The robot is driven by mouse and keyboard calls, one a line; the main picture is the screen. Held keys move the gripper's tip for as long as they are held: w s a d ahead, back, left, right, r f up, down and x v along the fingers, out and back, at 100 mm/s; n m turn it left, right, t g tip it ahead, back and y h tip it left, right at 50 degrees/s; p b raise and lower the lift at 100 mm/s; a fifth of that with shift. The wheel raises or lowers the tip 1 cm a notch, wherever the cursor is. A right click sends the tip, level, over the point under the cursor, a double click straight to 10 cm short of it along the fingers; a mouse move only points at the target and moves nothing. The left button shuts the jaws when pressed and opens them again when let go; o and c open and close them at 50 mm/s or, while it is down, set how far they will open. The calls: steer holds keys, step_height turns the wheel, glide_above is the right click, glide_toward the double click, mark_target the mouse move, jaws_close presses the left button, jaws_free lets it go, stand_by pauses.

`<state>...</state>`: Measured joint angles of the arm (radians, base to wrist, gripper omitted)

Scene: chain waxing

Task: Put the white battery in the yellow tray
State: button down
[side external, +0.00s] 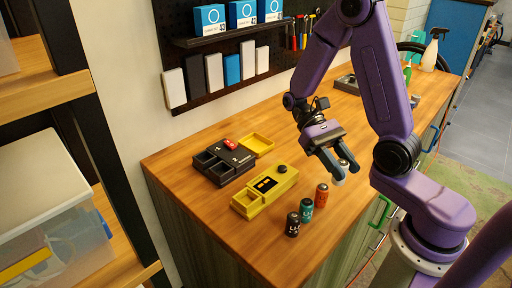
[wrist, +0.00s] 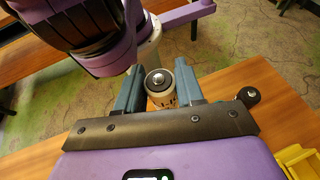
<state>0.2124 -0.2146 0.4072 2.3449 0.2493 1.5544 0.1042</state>
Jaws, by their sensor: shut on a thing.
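The white battery (side external: 340,178) is between the fingers of my gripper (side external: 337,167), over the table's right front part in the side view. In the wrist view my gripper (wrist: 159,84) is shut on the battery (wrist: 160,97), with its metal end toward the camera. Two yellow trays show. One (side external: 259,142) is open at the back of the black charger. The other is the square compartment (side external: 246,204) at the near left end of the yellow tester. Both look empty and lie left of my gripper. A yellow edge (wrist: 300,159) shows in the wrist view.
An orange battery (side external: 321,195), a teal battery (side external: 306,210) and a black battery (side external: 292,225) stand between my gripper and the table's front edge. The black charger (side external: 222,161) holds a red item (side external: 230,143). The yellow tester (side external: 279,180) has a black knob. The left tabletop is clear.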

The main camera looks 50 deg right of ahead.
steer(key=w+a+r+m+t+y, duration=0.25)
steer(key=w+m+t+y, duration=0.85)
steer(key=m+t, duration=0.55)
steer(key=w+d+r+m+t+h, duration=0.2)
steer(key=w+d+m+t+h, duration=0.25)
steer(key=w+d+m, duration=0.2)
steer(key=shift+y, duration=0.25)
steer(key=w+f, duration=0.3)
steer(key=w, duration=0.1)
steer(key=w+f, duration=0.3)
steer(key=w, duration=0.2)
steer(key=w+d+f, duration=0.1)
steer(key=w+f, duration=0.2)
steer(key=w, duration=0.1)
steer(key=shift+w+d+f, duration=0.1)
steer(key=shift+w+f, duration=0.1)
steer(key=shift+w, duration=0.15)
steer(key=shift+w+f, duration=0.15)
steer(key=shift+f, duration=1.55)
steer(key=c, duration=0.7)
jaws_free()
steer(key=shift+f, duration=0.1)
